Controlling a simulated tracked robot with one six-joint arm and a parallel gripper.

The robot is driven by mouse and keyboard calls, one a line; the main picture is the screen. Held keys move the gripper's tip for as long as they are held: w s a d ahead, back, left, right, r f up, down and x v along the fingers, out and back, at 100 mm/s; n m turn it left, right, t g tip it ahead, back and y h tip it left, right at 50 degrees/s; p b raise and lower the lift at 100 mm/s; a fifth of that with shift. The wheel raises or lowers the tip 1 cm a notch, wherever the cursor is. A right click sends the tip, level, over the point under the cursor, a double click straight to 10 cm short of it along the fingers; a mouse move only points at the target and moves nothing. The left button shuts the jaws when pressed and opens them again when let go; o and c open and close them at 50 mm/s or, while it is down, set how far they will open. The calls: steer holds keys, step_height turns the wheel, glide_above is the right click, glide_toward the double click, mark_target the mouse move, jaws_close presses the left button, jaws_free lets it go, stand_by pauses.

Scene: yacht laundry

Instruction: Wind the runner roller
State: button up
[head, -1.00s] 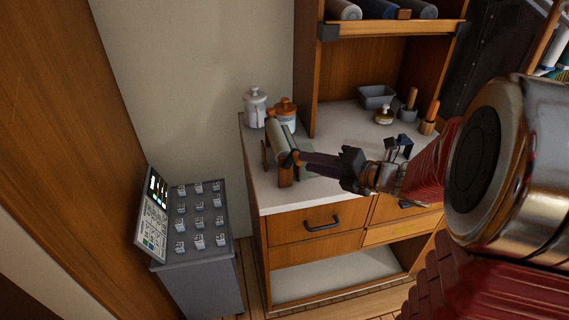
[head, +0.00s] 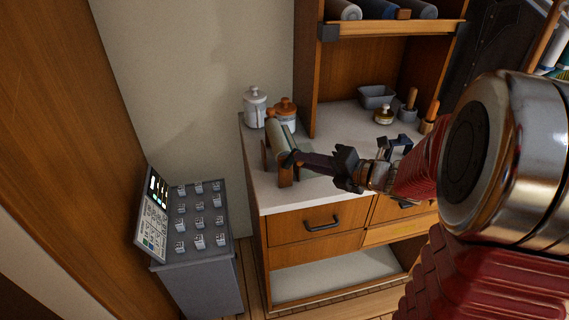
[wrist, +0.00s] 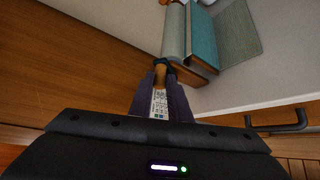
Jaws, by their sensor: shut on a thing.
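The runner roller (head: 279,138) stands near the left front of the white counter, carried between wooden end supports (head: 285,174). In the wrist view it shows a grey roll (wrist: 174,30), with a teal strip (wrist: 203,40) and a grey-green cloth (wrist: 238,38) lying flat on the right. My gripper (head: 299,158) reaches in from the right to the roller's near end. In the wrist view my gripper (wrist: 161,74) is shut on a small wooden crank handle (wrist: 161,76), beside a dark crank piece. The fingers partly hide the handle.
A white jar (head: 255,108) and an orange-lidded jar (head: 286,112) stand behind the roller. A grey bin (head: 376,97) and wooden-handled tools stand at the back right. A drawer handle (head: 322,222) juts from the front. A grey control console (head: 197,250) stands at the left.

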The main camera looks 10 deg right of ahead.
steer(key=shift+d+f, duration=0.65)
steer(key=shift+f, duration=0.1)
steer(key=shift+d+f, duration=0.4)
steer(key=shift+f, duration=0.35)
steer(key=shift+f, duration=0.95)
